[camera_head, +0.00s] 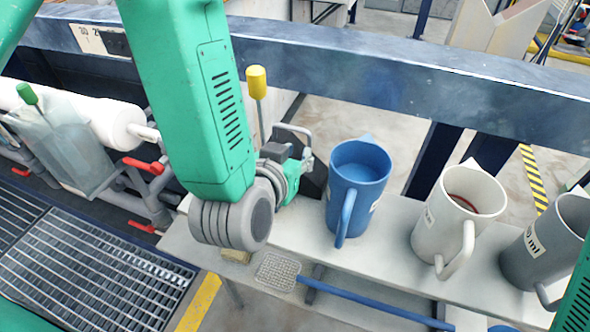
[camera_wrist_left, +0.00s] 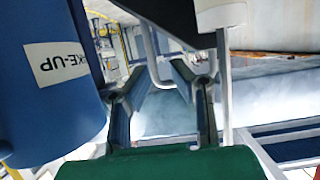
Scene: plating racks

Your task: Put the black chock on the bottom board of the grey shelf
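The black chock (camera_head: 314,181) appears as a dark wedge on the upper board of the grey shelf (camera_head: 388,262), left of the blue mug and partly behind my left gripper. In the left wrist view a dark slanted shape (camera_wrist_left: 185,18), likely the same chock, is beyond the fingertips. The shelf's bottom board (camera_head: 350,314) shows partly below the upper one. My right gripper is out of view.
A blue mug (camera_head: 358,190), a white mug (camera_head: 455,215) and a grey mug (camera_head: 550,245) stand right of the chock. A yellow-topped rod (camera_head: 257,83) rises beside my arm. A blue beam (camera_head: 400,80) runs behind.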

